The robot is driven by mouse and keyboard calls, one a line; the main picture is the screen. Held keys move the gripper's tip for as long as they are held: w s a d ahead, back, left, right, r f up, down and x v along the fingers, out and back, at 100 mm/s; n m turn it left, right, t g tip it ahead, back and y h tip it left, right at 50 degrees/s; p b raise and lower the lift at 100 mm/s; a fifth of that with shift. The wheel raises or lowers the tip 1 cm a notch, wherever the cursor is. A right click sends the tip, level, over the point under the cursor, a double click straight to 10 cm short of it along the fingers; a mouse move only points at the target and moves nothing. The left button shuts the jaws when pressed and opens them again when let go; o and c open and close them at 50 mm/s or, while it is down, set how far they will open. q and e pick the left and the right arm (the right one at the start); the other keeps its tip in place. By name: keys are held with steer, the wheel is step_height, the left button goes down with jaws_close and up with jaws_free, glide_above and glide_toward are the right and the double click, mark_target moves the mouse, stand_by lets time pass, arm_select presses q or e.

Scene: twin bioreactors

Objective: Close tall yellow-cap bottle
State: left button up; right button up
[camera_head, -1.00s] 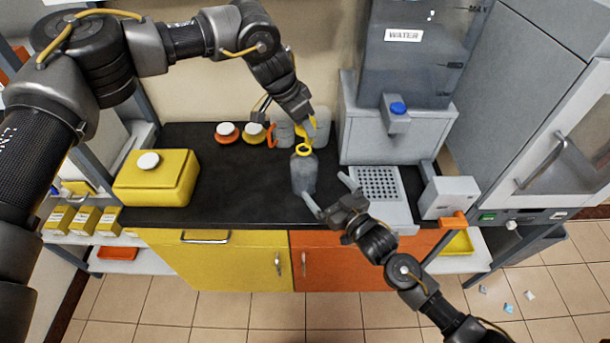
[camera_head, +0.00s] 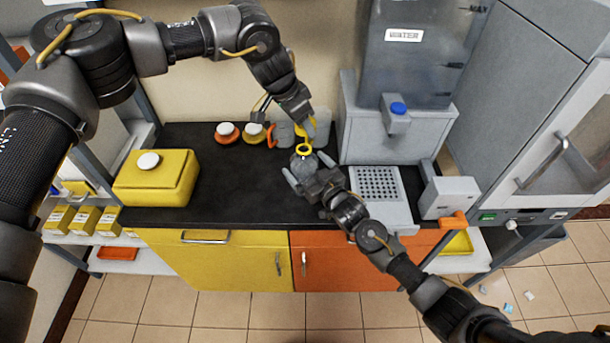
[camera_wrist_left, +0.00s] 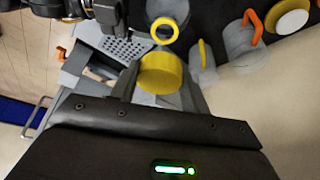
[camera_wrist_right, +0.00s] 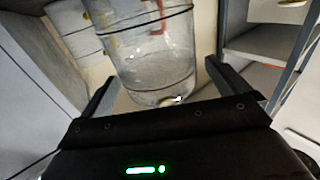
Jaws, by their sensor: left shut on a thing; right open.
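The tall bottle (camera_head: 303,163) is grey and see-through, with a yellow ring at its open neck. It stands upright on the black worktop, and the left wrist view shows its mouth from above (camera_wrist_left: 166,22). My left gripper (camera_head: 308,120) is shut on a yellow cap (camera_wrist_left: 160,73), held above and behind the bottle, apart from its neck. My right gripper (camera_head: 308,170) is open, low at the front of the bottle, with a finger on each side. In the right wrist view, the bottle's clear body (camera_wrist_right: 155,60) shows between the fingers; contact cannot be told.
A water dispenser (camera_head: 398,125) with a drip grate (camera_head: 380,185) is at the right. The worktop's left middle is clear.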

mark_target(303, 149)
steer(key=c, duration=1.4)
arm_select(q)
steer(key=shift+s+a+f, duration=0.1)
steer(key=shift+f, duration=1.2)
steer(key=shift+s+a+f, duration=0.1)
steer(key=shift+f, duration=1.2)
arm_select(e)
steer(key=shift+c, duration=0.2)
arm_select(q)
steer(key=shift+f, duration=0.9)
steer(key=shift+f, duration=0.55)
